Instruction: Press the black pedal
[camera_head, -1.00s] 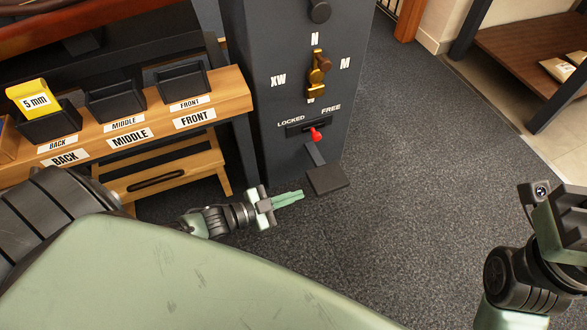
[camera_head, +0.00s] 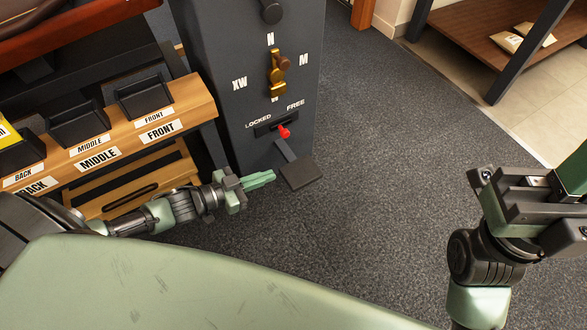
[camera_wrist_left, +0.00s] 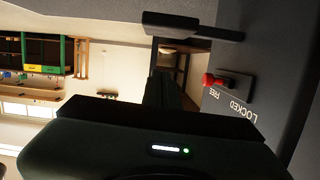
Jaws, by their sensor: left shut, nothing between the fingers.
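The black pedal (camera_head: 301,174) is a flat dark plate on a bar at the foot of the dark grey column. It stands out over the carpet below the red lever. In the left wrist view, the pedal (camera_wrist_left: 190,25) shows edge-on near the top. My left gripper (camera_head: 262,179) is shut and empty, its green fingertips just left of the pedal in the head view. In the left wrist view, its dark fingers (camera_wrist_left: 166,88) point forward, apart from the pedal. My right gripper (camera_head: 568,182) is at the right edge, partly cut off, far from the pedal.
The red lever (camera_head: 284,132) sits between LOCKED and FREE on the column (camera_head: 220,70). A brass knob (camera_head: 277,75) is above it. A wooden rack (camera_head: 190,103) with black bins stands at left. Open carpet (camera_head: 390,150) lies to the right.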

